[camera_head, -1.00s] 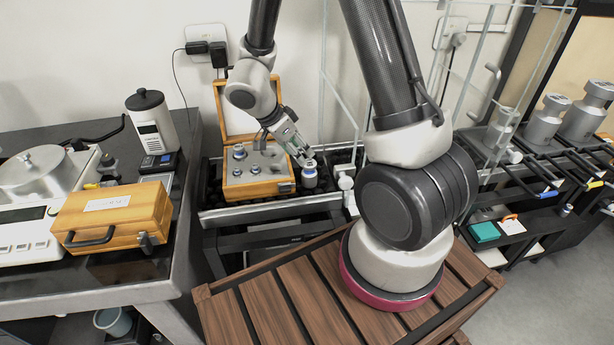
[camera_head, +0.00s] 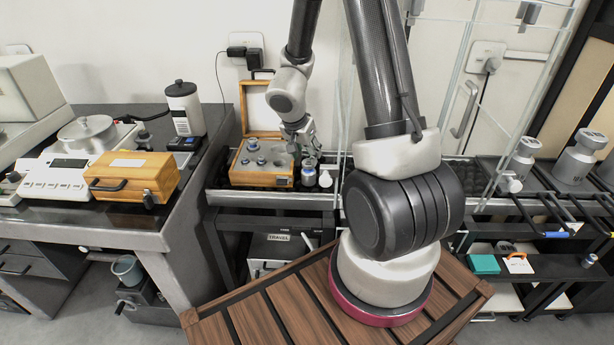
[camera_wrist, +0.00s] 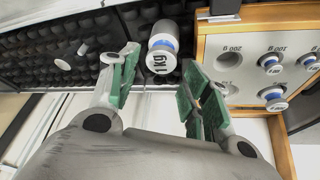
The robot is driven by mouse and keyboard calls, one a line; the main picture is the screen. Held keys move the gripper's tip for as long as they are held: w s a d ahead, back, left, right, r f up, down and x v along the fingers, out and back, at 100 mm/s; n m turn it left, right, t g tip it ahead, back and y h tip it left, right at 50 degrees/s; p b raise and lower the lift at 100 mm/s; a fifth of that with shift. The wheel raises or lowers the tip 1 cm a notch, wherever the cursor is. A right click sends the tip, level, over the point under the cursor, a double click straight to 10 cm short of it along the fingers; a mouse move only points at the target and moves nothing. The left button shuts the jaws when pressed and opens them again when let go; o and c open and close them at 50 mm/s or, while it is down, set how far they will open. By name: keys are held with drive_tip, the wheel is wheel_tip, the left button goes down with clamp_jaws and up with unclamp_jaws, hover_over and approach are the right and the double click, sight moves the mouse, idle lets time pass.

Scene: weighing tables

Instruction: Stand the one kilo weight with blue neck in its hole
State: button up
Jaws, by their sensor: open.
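The one kilo weight (camera_head: 309,177), a silver cylinder with a blue neck, stands on the dark, bumpy surface just right of the wooden weight box. In the wrist view the weight (camera_wrist: 162,50) shows its "1 kg" marking and lies beyond the gap between the fingers. My gripper (camera_head: 304,142) is above it; in the wrist view the gripper (camera_wrist: 158,85) is open and empty, with green-padded fingers. The open weight box (camera_head: 262,181) has a grey panel with holes. Its empty hole marked 200 g (camera_wrist: 229,60) shows in the wrist view; my finger partly covers another hole.
Several smaller blue-necked weights (camera_wrist: 274,96) sit in the panel. The box's raised lid (camera_head: 258,104) stands behind. A small white object (camera_head: 326,178) is right of the one kilo weight, near glass panels. A closed wooden case (camera_head: 132,176) sits on the left table.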

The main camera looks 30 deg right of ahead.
sight(308, 162)
drive_tip(key=x, duration=0.5)
drive_tip(key=shift+w+f, duration=0.15)
drive_tip(key=shift+f, duration=0.25)
drive_tip(key=shift+c, duration=0.4)
drive_tip(key=shift+r, duration=0.1)
clamp_jaws()
